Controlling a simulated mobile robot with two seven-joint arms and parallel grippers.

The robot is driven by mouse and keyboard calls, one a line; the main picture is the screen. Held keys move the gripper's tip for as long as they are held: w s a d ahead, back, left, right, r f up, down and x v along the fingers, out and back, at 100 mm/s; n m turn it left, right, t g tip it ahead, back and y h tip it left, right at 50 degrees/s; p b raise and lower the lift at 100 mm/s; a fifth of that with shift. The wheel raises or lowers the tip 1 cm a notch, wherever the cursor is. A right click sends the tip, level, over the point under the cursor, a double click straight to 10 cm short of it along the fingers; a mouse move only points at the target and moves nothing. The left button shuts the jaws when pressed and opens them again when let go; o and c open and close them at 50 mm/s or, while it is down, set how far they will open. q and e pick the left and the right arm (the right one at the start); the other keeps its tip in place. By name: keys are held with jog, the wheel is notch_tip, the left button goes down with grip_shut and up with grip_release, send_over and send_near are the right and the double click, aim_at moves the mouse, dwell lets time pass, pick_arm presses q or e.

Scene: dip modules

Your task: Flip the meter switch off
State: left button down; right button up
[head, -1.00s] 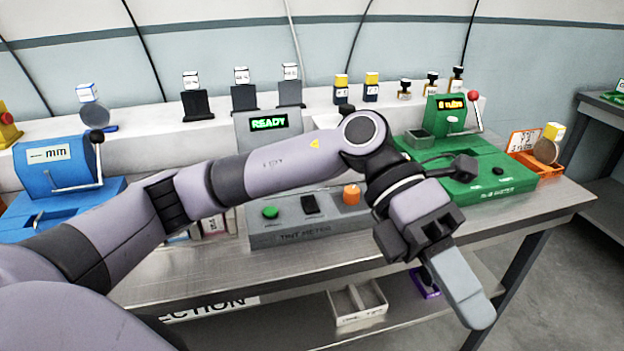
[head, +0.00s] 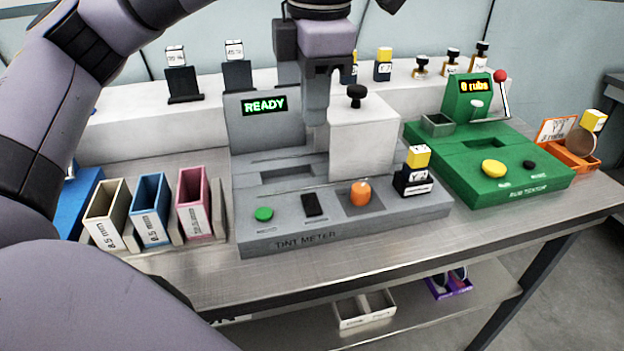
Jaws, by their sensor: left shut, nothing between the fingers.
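The grey tint meter (head: 290,232) sits in the middle of the bench, and its display (head: 265,105) reads READY in green. On its front panel are a green button (head: 264,214), a black rocker switch (head: 313,204) and an orange knob (head: 360,193). My left gripper (head: 316,117) is shut and empty. It points down over the back of the meter, beside a white block (head: 368,140) with a black knob, behind and above the switch. I cannot tell whether it touches the meter. My right gripper is not in view.
Three open bins, cream (head: 106,215), blue (head: 150,209) and pink (head: 194,202), stand left of the meter. A small yellow-topped bottle (head: 417,165) stands at the meter's right end. A green rub tester (head: 510,180) is farther right. The bench front edge is clear.

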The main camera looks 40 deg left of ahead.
pick_arm(q)
jog(key=shift+f, duration=0.1)
send_near(311, 199)
jog(key=f, duration=0.4)
jog(key=a+f, duration=0.1)
jog(key=f, duration=0.1)
jog(key=shift+w+f, duration=0.35)
jog(key=shift+w+f+g+h+b, duration=0.1)
jog(key=shift+f+g+h+b, duration=0.2)
jog(key=shift+f+b, duration=0.15)
jog(key=shift+r, duration=0.15)
jog(key=shift+d, duration=0.1)
